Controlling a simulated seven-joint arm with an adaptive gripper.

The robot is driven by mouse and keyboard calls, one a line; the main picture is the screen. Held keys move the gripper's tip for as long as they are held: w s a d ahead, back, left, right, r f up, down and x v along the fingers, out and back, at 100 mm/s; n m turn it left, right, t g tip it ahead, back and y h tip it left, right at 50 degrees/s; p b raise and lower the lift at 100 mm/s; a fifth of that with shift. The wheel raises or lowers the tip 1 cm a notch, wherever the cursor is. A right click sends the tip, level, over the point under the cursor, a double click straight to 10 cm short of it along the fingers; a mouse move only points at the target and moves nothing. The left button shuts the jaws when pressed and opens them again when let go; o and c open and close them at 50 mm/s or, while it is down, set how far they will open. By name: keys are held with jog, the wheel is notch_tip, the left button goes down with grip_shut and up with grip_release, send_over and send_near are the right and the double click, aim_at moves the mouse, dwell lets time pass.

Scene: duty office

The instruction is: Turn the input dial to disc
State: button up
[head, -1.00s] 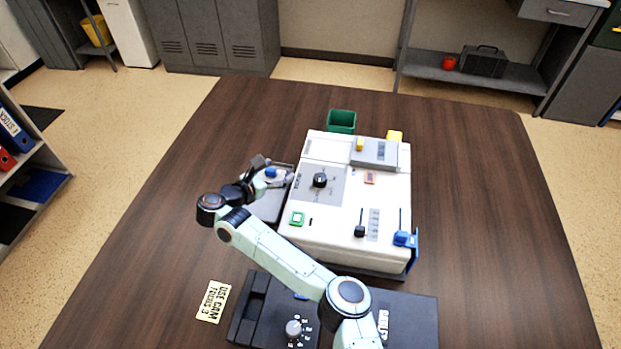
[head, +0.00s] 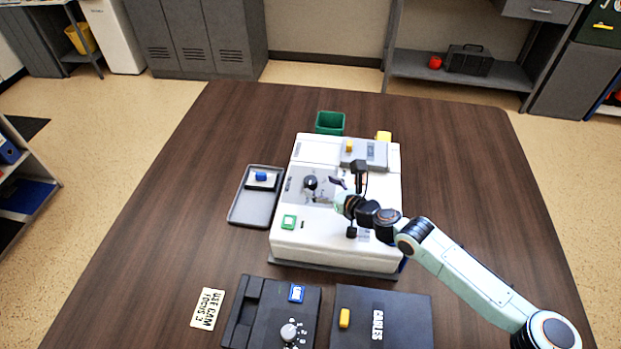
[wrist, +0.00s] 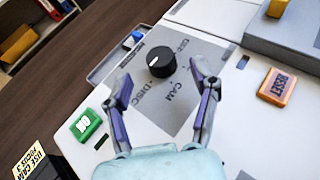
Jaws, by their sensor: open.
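The input dial is a round black knob (wrist: 161,62) with a white pointer mark, on a grey panel (wrist: 190,55) printed OFF, CAM and DISC. In the wrist view the mark lies on the knob's left side; I cannot tell which label it points to. The dial also shows in the head view (head: 310,183), on top of the white machine (head: 345,246). My gripper (head: 347,176) is open and empty, above the machine to the right of the dial. In the wrist view its fingers (wrist: 162,84) are spread below the dial, apart from it.
A green button (wrist: 86,125) and an orange RESET button (wrist: 278,87) flank the panel. A grey tray (head: 241,214) with a blue-topped item lies left of the machine. A grey box (head: 365,150) stands on its back. Black units (head: 400,300) lie in front.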

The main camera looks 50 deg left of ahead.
aim_at(311, 180)
jog(key=x, duration=0.5)
grip_shut()
